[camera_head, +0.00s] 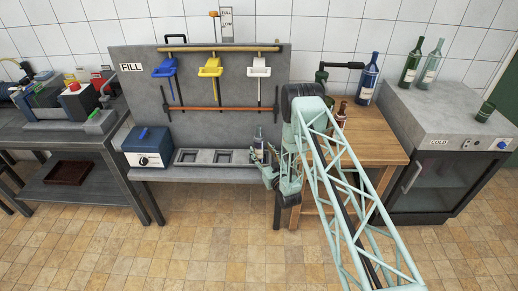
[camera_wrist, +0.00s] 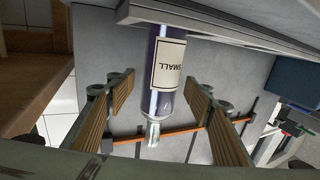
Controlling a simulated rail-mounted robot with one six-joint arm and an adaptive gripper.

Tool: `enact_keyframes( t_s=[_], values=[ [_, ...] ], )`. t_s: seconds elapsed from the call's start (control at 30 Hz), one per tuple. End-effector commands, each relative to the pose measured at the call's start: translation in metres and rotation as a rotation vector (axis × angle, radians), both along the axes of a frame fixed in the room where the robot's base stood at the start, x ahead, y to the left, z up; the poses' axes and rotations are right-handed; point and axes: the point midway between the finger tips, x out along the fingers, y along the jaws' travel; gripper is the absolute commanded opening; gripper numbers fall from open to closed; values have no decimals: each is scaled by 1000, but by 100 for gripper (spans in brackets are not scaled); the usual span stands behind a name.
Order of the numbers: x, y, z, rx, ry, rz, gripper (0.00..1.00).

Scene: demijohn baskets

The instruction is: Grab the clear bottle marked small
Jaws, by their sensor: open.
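The clear bottle marked small (camera_wrist: 163,100) shows upside down in the wrist view, with a pale SMALL label, a dark bluish body and a clear neck pointing down the picture. In the head view the bottle (camera_head: 258,141) stands upright at the right end of the fill bench, partly hidden by my gripper (camera_head: 264,163). In the wrist view my gripper (camera_wrist: 163,112) is open, with one wood-coloured ribbed finger on each side of the bottle. A gap shows on both sides, and I see no contact.
The fill bench carries a blue box (camera_head: 148,147) and a grey tray (camera_head: 203,157). A wooden table (camera_head: 372,140) with several bottles stands to the right, beside the cold cabinet (camera_head: 440,120). An orange bar (camera_head: 215,108) runs across the panel behind.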

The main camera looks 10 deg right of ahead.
Motion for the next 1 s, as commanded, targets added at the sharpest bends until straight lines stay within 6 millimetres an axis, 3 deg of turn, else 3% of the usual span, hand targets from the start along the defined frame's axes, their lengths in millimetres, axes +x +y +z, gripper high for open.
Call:
enact_keyframes(
  t_s=[0.33, 0.9, 1.0],
  values=[
    [29, 6, 0, -1, 0, 1, 47],
    [30, 6, 0, 0, 0, 1, 47],
    [30, 6, 0, 0, 0, 1, 40]
  ],
)
